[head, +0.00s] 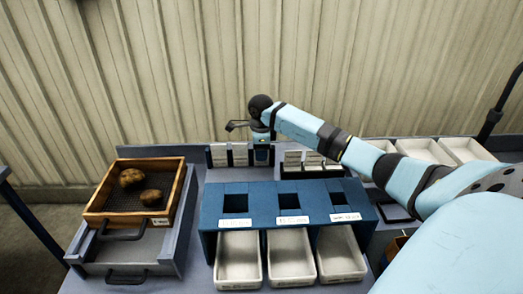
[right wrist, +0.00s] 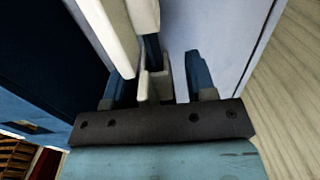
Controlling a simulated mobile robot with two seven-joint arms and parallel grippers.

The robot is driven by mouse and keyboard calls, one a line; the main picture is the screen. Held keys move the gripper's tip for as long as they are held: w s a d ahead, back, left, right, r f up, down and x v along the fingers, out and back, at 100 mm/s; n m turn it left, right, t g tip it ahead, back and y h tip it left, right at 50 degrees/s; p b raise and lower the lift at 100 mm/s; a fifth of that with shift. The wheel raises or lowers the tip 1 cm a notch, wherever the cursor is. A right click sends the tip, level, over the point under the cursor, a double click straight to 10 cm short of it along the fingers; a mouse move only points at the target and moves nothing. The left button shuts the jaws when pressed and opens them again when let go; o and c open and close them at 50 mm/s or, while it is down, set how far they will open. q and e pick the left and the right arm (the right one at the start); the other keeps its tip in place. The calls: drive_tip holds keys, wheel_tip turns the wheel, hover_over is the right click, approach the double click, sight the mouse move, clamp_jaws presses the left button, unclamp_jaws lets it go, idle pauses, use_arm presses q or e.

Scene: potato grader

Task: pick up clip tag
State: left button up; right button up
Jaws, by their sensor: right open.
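White clip tags stand upright in dark racks behind the blue grader, one group (head: 230,155) left of my right gripper and another group (head: 302,160) to its right. My right gripper (head: 262,155) points down between the two groups, at the back of the table. In the right wrist view my right gripper (right wrist: 160,88) is open, with its two blue fingers apart. A small pale piece (right wrist: 155,87), perhaps a clip tag, shows between the fingers; contact cannot be told. A larger pale panel (right wrist: 108,32) lies beyond the left finger. My left gripper is out of view.
The blue grader (head: 262,205) has several square openings with labels, above white bins (head: 238,262). A wooden tray (head: 100,190) with two potatoes (head: 131,178) stands at left. More white bins (head: 425,150) stand at back right, behind my right arm. A ribbed wall closes the back.

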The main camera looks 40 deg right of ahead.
drive_tip(key=shift+f, duration=0.15)
clamp_jaws()
